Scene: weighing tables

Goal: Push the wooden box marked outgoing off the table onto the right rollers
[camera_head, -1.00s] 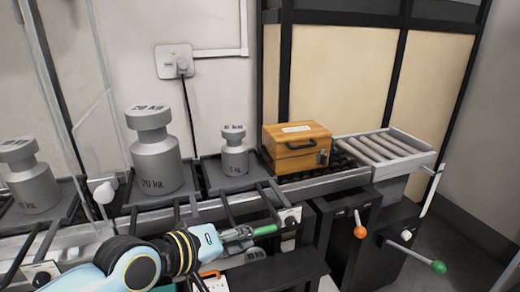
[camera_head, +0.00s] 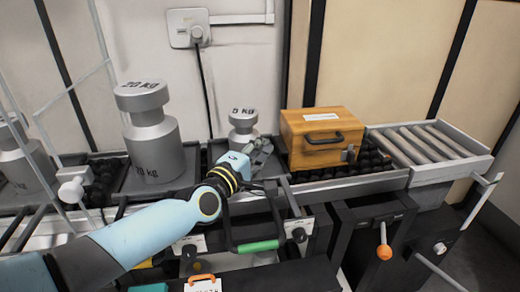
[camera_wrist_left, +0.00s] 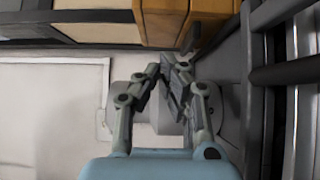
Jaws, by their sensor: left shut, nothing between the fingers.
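The wooden box (camera_head: 312,148) has a dark handle, a latch and a white label too small to read. It sits upright on a bed of black rollers (camera_head: 373,163). The right rollers (camera_head: 430,142), pale bars in a grey frame, lie just right of it and are empty. My left gripper (camera_head: 262,150) is shut and empty, close to the box's left side, in front of the 5 kg weight. In the left wrist view the box (camera_wrist_left: 165,22) shows beyond the fingertips (camera_wrist_left: 168,68); contact cannot be told. My right gripper is not in view.
The 5 kg weight (camera_head: 243,125) stands behind and left of my left gripper. A 20 kg weight (camera_head: 152,135) stands further left. A green-handled lever (camera_head: 258,246) hangs below the table's front edge. An orange-knobbed lever (camera_head: 384,250) stands at right.

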